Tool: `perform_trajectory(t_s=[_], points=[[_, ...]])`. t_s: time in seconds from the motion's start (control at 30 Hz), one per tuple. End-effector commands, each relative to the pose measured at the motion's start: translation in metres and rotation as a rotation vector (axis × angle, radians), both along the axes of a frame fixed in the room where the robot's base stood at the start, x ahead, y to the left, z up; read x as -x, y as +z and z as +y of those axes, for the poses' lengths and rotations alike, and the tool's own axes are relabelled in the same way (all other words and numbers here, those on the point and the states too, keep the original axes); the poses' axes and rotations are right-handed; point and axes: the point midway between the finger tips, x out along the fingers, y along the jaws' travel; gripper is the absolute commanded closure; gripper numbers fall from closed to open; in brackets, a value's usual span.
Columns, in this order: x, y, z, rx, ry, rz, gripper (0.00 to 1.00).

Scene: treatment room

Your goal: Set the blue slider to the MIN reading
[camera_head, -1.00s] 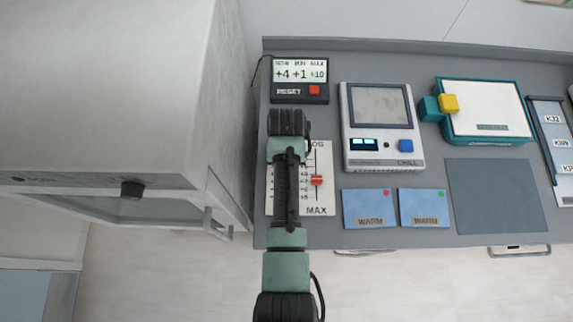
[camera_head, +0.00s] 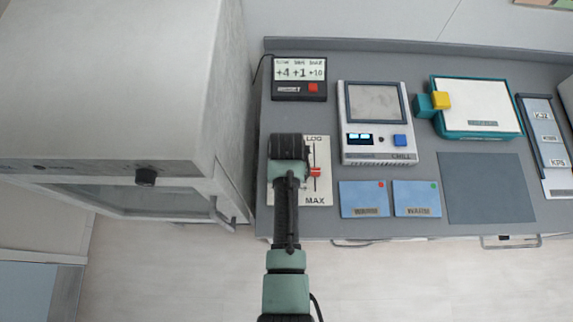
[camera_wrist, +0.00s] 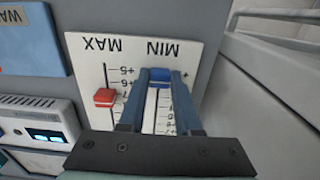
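The log board (camera_head: 322,190) is a white panel on the counter with MIN and MAX scales. In the wrist view it appears upside down (camera_wrist: 190,52). The blue slider (camera_wrist: 160,75) is on the MIN scale, near its labelled end, around the +5 marks. The red slider (camera_wrist: 105,97) is on the MAX scale; it also shows in the head view (camera_head: 315,172). My gripper (camera_wrist: 161,84) is over the MIN scale, its fingers apart on either side of the blue slider. Contact is unclear. The display (camera_head: 300,70) reads NOW +4, MIN +1, MAX +10.
A red reset button (camera_head: 313,87) is on the display. The chill unit (camera_head: 375,105) and blue warm cards (camera_head: 363,199) lie right of the board. A large pale cabinet (camera_head: 120,80) stands close on the left. A dark mat (camera_head: 485,188) is bare.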

Motion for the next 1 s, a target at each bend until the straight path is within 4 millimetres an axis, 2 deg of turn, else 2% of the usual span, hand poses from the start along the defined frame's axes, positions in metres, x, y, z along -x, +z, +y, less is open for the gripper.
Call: perform_trajectory(t_s=[0.03, 0.17, 0.57, 0.77, 1.0], points=[[0.004, -0.004, 0.000, 0.000, 0.000, 0.011, 0.61], [0.003, -0.004, 0.000, 0.000, 0.000, 0.008, 0.38], [0.001, 0.003, 0.000, 0.000, 0.000, 0.001, 0.38], [0.000, 0.031, 0.000, 0.000, 0.000, -0.002, 0.38], [-0.001, 0.084, 0.000, 0.000, 0.000, -0.002, 0.38]])
